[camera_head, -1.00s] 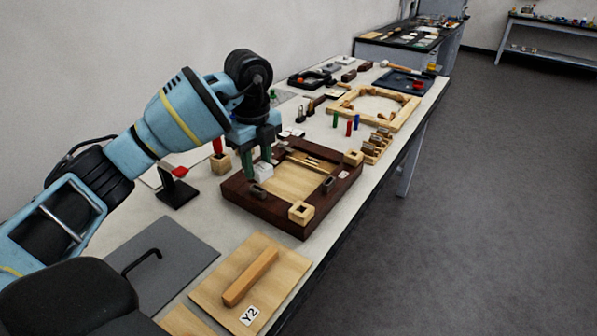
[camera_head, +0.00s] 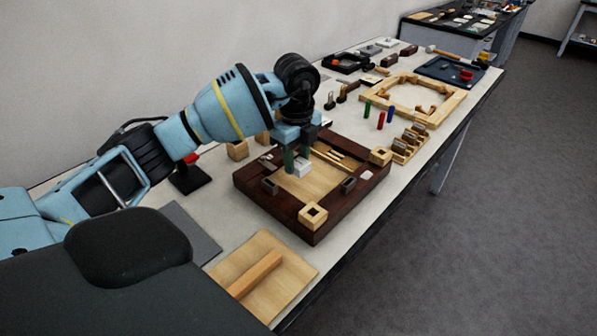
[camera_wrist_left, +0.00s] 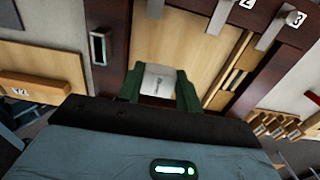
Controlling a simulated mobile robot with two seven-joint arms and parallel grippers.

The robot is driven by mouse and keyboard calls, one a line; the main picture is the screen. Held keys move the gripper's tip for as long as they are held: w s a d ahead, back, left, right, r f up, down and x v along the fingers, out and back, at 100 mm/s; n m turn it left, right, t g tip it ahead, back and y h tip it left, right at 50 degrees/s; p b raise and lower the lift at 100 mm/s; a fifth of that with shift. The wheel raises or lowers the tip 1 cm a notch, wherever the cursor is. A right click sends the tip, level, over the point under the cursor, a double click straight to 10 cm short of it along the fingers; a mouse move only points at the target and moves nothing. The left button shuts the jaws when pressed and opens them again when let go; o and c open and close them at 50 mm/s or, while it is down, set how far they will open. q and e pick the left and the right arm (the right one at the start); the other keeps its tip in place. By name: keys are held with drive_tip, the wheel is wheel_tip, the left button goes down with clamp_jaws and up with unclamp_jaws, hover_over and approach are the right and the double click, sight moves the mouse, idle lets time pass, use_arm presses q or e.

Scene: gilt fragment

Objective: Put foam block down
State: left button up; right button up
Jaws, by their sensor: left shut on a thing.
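A small white-grey block (camera_head: 303,169), which looks like the foam block, is between the green fingers of my left gripper (camera_head: 297,163). My left gripper is shut on it. In the left wrist view, the block (camera_wrist_left: 158,83) shows between the two green fingers (camera_wrist_left: 160,88), over a light wooden panel (camera_wrist_left: 180,38). The panel lies inside a dark wooden frame (camera_head: 328,228). I cannot tell whether the block touches the panel. My right gripper is not in view.
Small metal pieces (camera_head: 348,185) and hollow wooden blocks (camera_head: 313,214) sit on the dark frame. Thin wooden strips (camera_head: 338,158) lie at its back. A board with a wooden bar (camera_head: 256,272) is in front. Colored pegs (camera_head: 381,119) stand behind.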

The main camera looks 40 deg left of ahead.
sight(297, 161)
use_arm(q)
drive_tip(key=shift+f, duration=0.35)
wheel_tip(297, 161, down, 3)
drive_tip(key=shift+f, duration=0.25)
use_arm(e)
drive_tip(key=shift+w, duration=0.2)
use_arm(q)
drive_tip(key=shift+f, duration=0.1)
drive_tip(key=o, duration=1)
drive_tip(key=shift+c, duration=0.2)
